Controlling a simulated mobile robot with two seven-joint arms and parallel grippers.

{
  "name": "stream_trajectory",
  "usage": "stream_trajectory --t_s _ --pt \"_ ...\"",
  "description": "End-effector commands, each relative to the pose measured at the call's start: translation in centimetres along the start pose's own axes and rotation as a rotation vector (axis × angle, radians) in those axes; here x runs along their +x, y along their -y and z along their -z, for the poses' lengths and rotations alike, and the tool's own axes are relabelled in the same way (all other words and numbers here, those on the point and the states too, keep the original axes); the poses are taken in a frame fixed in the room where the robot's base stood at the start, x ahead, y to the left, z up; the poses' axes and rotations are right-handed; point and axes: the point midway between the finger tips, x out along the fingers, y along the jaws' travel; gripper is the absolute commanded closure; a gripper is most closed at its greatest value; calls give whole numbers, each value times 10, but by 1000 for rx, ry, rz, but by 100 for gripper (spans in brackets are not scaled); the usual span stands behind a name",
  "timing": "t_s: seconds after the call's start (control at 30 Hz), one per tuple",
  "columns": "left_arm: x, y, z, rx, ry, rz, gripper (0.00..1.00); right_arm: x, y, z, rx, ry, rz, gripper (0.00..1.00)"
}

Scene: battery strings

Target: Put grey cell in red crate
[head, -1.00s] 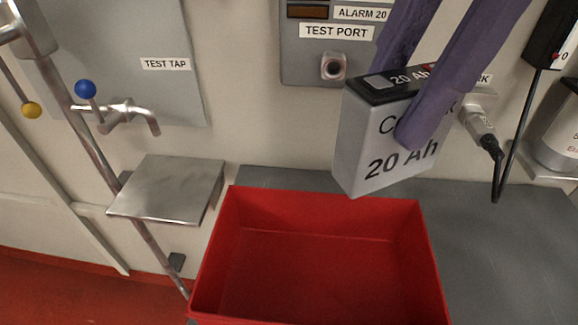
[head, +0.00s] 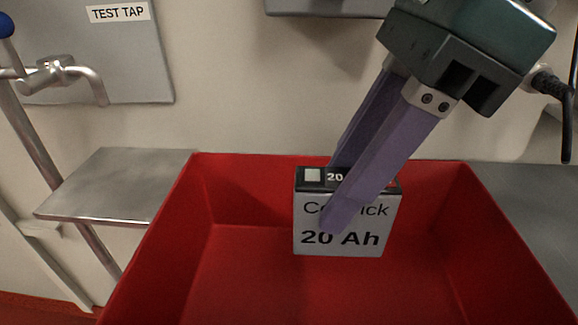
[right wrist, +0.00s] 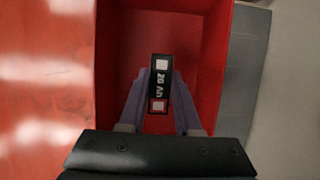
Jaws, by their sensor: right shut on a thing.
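The grey cell (head: 342,243) has a black top and "20 Ah" lettering and is upright in the head view. My right gripper (head: 338,215) is shut on it, with purple fingers on both sides. The right wrist view shows the cell's black top (right wrist: 159,84) between the fingers of the right gripper (right wrist: 158,88). The cell is within the walls of the red crate (head: 225,275), toward its back wall. I cannot tell whether the cell's bottom touches the crate floor. My left gripper is not in view.
A metal shelf (head: 115,185) stands left of the crate, below a tap (head: 65,75). A grey counter (head: 525,205) lies to the right, with a black cable (head: 567,110) above it. The crate's floor around the cell looks empty.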

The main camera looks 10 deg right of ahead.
Motion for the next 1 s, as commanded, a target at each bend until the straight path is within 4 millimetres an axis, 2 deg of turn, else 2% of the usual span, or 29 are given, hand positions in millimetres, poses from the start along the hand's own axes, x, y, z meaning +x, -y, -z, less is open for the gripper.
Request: stream_trajectory --t_s 0.03,0.13,0.43,0.6,1.0 --pt "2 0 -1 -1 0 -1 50 15 -2 7 4 -3 -6 100" --pt "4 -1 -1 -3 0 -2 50 34 -1 14 2 0 -3 100" --pt "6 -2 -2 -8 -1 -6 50 59 0 24 0 1 -1 100" --pt "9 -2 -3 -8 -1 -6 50 84 0 35 1 1 -2 100" --pt "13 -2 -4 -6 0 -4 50 92 1 38 -3 1 2 100"
